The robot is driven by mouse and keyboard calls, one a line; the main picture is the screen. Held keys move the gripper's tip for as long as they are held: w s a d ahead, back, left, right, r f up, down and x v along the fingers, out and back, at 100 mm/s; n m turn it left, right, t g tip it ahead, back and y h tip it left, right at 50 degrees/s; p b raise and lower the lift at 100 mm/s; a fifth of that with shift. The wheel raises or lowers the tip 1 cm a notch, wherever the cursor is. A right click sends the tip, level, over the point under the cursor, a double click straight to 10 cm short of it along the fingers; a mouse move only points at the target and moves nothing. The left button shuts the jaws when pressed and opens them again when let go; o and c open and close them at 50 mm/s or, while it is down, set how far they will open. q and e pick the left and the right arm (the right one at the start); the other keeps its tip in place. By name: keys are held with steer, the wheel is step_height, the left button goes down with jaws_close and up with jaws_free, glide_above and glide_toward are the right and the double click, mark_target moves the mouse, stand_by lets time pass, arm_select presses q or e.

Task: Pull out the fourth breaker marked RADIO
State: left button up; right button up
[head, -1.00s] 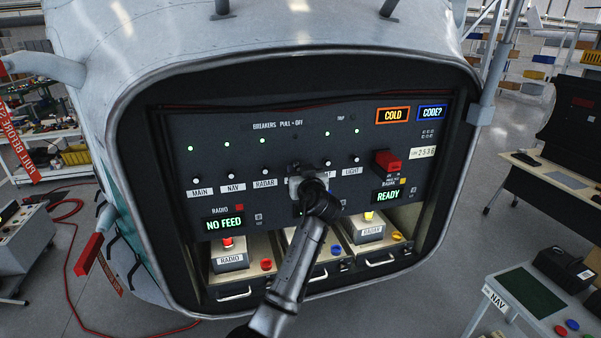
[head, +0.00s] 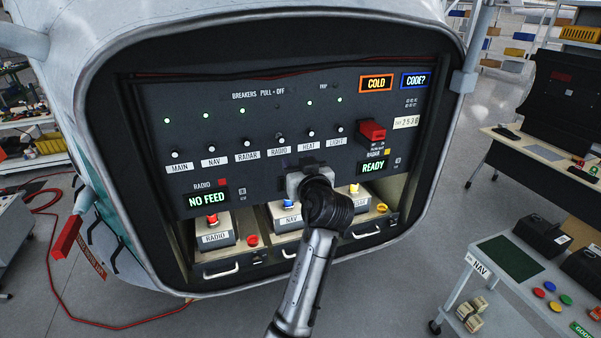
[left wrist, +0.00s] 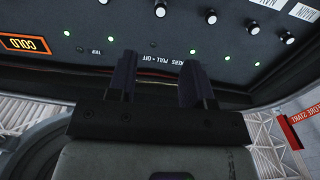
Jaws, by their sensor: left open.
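The RADIO breaker (head: 279,138) is the fourth black knob in the row on the dark panel (head: 330,100). Its label shows just below it. The small lamp above it (head: 277,106) is dark, while the lamps of the other breakers glow green. In the left wrist view, upside down, the RADIO knob (left wrist: 160,10) is at the top edge, beyond the fingers. My left gripper (head: 308,166) is below the RADIO and HEAT labels in the head view. In the left wrist view its two fingers (left wrist: 163,80) are apart with nothing between them.
The HEAT breaker (head: 311,132) and RADAR breaker (head: 250,142) flank RADIO closely. A red guarded switch (head: 371,131) is at the right. Below are drawers with a RADIO box (head: 213,234) and a NAV box (head: 289,214). A NAV cart (head: 505,275) stands at the right.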

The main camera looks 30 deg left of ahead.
arm_select(q)
steer(key=shift+v, duration=0.8)
